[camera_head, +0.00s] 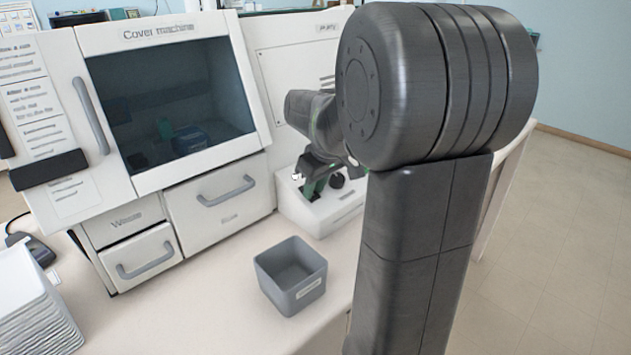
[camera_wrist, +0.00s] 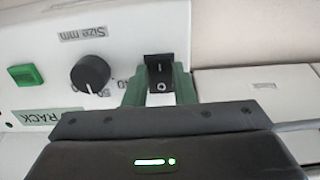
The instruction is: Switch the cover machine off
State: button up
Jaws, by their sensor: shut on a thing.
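The cover machine (camera_head: 175,100) is a large white unit with a dark window, on the bench in the head view. Its low control panel (camera_head: 320,205) juts out at the lower right. In the wrist view, a small black rocker switch (camera_wrist: 159,72) with a line mark and a round mark sits on this panel. My gripper (camera_wrist: 158,88) has its green fingers on either side of the switch, shut on it. In the head view my gripper (camera_head: 312,184) is down at the panel, partly hidden by my arm, and the switch cannot be made out.
A black dial (camera_wrist: 90,73) and a green square button (camera_wrist: 25,75) lie left of the switch in the wrist view. A grey open bin (camera_head: 290,275) stands on the bench in front of the machine. Stacked white trays (camera_head: 35,315) are at the lower left.

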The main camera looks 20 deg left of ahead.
jog(key=shift+a+r+g+h+p, duration=0.15)
jog(key=shift+r+g+h+p, duration=0.2)
jog(key=shift+h+p, duration=0.45)
jog(key=shift+w+a+f+p, duration=0.1)
jog(key=shift+w+p, duration=0.05)
jog(key=shift+p, duration=0.75)
jog(key=shift+f, duration=0.1)
jog(key=o, duration=1)
jog(key=r, duration=0.4)
jog(key=d+r, duration=0.1)
jog(key=r, duration=0.8)
jog(key=shift+s+d+r, duration=0.35)
jog(key=shift+s, duration=0.05)
